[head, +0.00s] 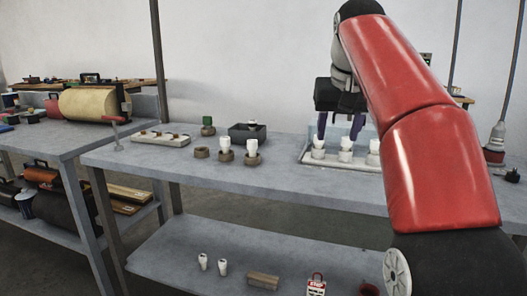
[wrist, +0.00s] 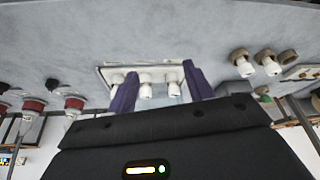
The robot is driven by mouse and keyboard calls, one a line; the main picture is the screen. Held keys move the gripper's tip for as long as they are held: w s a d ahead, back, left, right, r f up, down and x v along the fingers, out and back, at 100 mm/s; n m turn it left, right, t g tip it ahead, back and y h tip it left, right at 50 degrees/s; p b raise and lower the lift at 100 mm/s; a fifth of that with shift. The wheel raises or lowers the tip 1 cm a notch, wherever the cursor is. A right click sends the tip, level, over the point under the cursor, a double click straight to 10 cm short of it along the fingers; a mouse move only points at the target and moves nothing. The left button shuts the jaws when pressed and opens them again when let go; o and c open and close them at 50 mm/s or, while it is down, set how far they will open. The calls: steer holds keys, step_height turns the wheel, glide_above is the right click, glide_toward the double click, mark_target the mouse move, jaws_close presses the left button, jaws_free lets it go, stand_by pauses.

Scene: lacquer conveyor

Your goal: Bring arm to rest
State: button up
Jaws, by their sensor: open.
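My gripper (head: 340,125) has two purple fingers that are spread apart, with nothing held between them. It points down above a shallow tray (head: 308,163) on the right part of the grey workbench. White cup-shaped pieces (head: 346,154) stand in a row in that tray. In the wrist view my open gripper (wrist: 160,92) frames the tray's white pieces (wrist: 146,88); I cannot tell the exact gap between fingertips and pieces. My red arm crosses the right side of the head view and hides part of the bench.
On the workbench (head: 215,175), brown rings (head: 201,153), some with white pieces, stand left of the tray. A dark grey box (head: 240,136) is behind them. A lamp-like tool (head: 495,145) stands at the far right. A second bench (head: 60,136) at left holds a yellow cylinder (head: 88,104).

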steer(key=s+f+t, duration=0.1)
steer(key=s+f, duration=2.5)
steer(key=f, duration=0.2)
steer(key=shift+n, duration=0.3)
steer(key=shift+s+d, duration=0.1)
